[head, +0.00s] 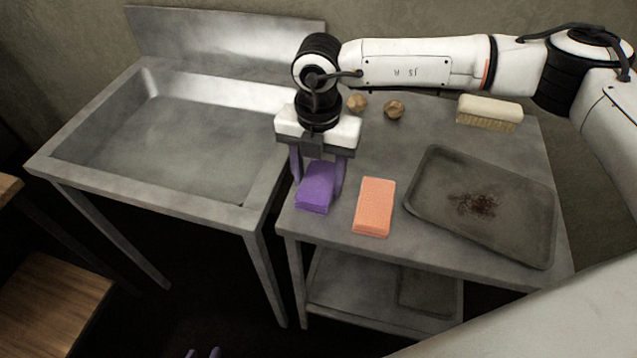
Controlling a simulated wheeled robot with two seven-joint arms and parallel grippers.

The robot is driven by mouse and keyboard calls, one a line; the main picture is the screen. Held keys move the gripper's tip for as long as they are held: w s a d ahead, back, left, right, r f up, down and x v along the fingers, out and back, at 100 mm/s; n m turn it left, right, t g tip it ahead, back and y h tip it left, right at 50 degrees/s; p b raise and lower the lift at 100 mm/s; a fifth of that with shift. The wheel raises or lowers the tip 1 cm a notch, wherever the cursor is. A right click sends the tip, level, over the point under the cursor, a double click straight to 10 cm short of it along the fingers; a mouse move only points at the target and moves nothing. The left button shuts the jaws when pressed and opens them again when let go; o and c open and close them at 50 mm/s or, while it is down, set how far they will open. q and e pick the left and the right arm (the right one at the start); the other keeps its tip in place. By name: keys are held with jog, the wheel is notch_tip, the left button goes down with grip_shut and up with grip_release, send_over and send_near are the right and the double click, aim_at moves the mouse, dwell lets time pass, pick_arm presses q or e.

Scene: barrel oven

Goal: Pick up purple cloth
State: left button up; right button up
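The purple cloth (316,188) is a folded block at the left front of the metal table. My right gripper (318,178) comes down over it from above, with one purple finger on each side of the cloth. The fingers stand about as far apart as the cloth is wide. I cannot tell whether they press on it or whether it is lifted. Of my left gripper (202,353), only two purple fingertips show at the bottom edge, a little apart with nothing visible between them.
An orange sponge-like block (375,207) lies just right of the cloth. A dark tray (425,180) with brown crumbs lies further right. A brush (489,112) and two brown lumps (393,109) are behind. A metal sink (170,150) stands left, with a wooden surface (50,305) lower left.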

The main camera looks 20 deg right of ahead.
aim_at(319, 180)
jog(key=shift+c, duration=1.1)
notch_tip(319, 180, up, 10)
jog(key=b, duration=0.1)
jog(key=o, duration=0.5)
jog(key=c, duration=0.4)
